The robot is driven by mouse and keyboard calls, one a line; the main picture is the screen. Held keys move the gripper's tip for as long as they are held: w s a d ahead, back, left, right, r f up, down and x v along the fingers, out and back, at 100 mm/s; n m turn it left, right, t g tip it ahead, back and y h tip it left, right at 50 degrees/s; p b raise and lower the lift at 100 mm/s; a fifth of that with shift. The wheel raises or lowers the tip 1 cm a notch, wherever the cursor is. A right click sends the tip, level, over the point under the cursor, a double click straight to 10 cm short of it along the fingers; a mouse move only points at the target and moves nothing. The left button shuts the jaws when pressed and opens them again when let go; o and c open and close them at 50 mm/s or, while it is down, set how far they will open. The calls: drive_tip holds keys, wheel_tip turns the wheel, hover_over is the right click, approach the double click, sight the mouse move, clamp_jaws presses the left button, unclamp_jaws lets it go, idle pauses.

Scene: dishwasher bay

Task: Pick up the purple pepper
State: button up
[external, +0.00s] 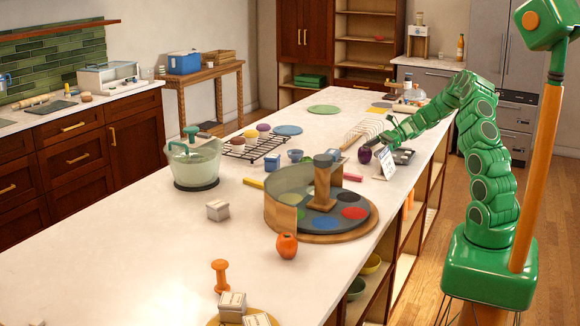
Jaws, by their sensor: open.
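A small, dark purple, rounded thing, which looks like the purple pepper (365,155), is on the white island counter near its right side. My gripper (382,143) is at the end of my green arm, just to the right of and above the pepper. Its jaws are open and look empty. They are small in this view, and I cannot tell whether they touch the pepper.
A small white sign (386,163) stands close to the pepper, beside a dark tray (402,156). A white rack (368,128) is behind. A round wooden carousel (350,228) and an orange pepper (287,246) are nearer.

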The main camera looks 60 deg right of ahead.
sight(361, 154)
drive_tip(key=shift+r+x, duration=0.15)
drive_tip(key=shift+x, duration=1.45)
drive_tip(key=shift+r+x, duration=0.15)
drive_tip(key=shift+x, duration=1.4)
drive_tip(key=shift+a, duration=0.15)
drive_tip(key=c, duration=1.1)
